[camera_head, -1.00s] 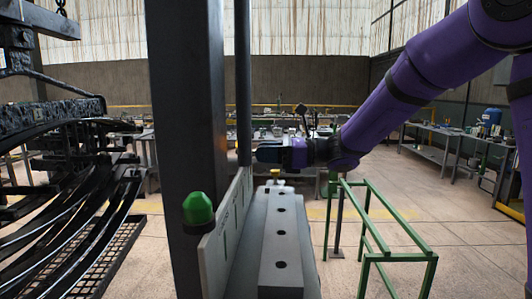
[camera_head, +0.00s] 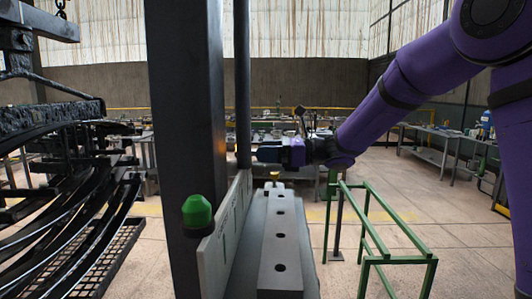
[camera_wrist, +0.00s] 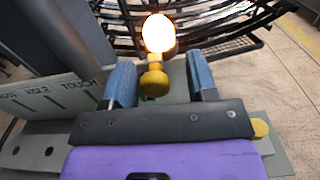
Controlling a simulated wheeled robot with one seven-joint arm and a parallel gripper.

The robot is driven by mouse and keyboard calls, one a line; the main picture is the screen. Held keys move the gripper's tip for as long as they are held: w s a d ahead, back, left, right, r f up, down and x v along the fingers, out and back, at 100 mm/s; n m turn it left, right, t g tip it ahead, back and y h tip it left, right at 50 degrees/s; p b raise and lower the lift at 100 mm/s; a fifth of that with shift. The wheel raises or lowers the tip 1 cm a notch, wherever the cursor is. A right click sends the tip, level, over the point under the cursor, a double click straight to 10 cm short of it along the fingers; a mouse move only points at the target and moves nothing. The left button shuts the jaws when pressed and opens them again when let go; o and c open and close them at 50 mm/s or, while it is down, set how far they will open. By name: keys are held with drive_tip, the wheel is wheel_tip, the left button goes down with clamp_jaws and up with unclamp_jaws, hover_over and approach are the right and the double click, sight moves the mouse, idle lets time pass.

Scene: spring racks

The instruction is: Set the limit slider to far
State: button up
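My gripper (camera_head: 262,153) is at the far end of the grey bar in the head view, pointing left beside a dark post. In the wrist view, its two blue fingers (camera_wrist: 162,80) stand apart. A yellow knob (camera_wrist: 153,79) shows between them, with a glowing round lamp (camera_wrist: 158,33) above it in the picture. I cannot tell if either finger touches the knob. Another yellow knob (camera_wrist: 260,128) shows at right; which part is the limit slider is unclear.
The grey bar with holes (camera_head: 268,265) runs beside the panel (camera_head: 225,230). A dark post (camera_head: 185,120) and thin pole (camera_head: 243,80) stand close to my gripper. A green dome (camera_head: 197,212) is near the post. A green frame (camera_head: 400,258) stands right.

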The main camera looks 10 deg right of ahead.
drive_tip(key=s+d, duration=0.2)
drive_tip(key=d, duration=0.8)
drive_tip(key=shift+d, duration=0.25)
drive_tip(key=s+a+n+g+h, duration=0.2)
drive_tip(key=s+n+h, duration=0.25)
drive_tip(key=s, duration=0.65)
drive_tip(key=s+d+f+n+t+h, duration=0.2)
drive_tip(key=s+d+n+h, duration=0.4)
drive_tip(key=s+n, duration=0.2)
drive_tip(key=s+d+f+n+t+h, duration=0.1)
drive_tip(key=s+d+f+n+h, duration=0.1)
drive_tip(key=s+d+n+h, duration=0.5)
drive_tip(key=s, duration=0.6)
drive_tip(key=shift+s+f+n+t, duration=0.15)
drive_tip(key=shift+s+n+t, duration=0.15)
drive_tip(key=shift+n+t, duration=0.1)
drive_tip(key=shift+a, duration=0.15)
